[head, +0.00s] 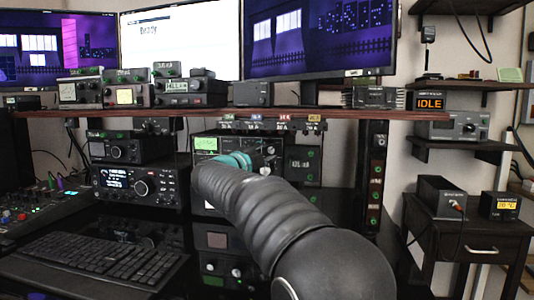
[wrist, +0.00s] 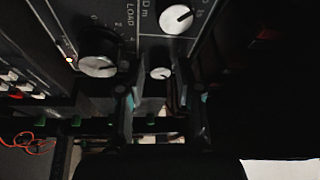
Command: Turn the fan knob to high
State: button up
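My gripper (wrist: 160,94) shows in the wrist view with its two fingers apart and nothing between the tips. A small white-capped knob (wrist: 160,73) sits on a dark panel just beyond the gap between the fingertips. No label for it is readable, so I cannot tell whether it is the fan knob. A larger white-capped knob (wrist: 176,18) is above it. A big dark knob (wrist: 98,66) marked LOAD is to the left, close to the left finger.
A radio with a large dial (head: 141,187) stands left of my arm, above a keyboard (head: 95,262). A wooden shelf (head: 350,114) with small devices and monitors runs above. A dark side table (head: 468,237) stands at the right.

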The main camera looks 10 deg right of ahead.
jog(key=v, duration=1.2)
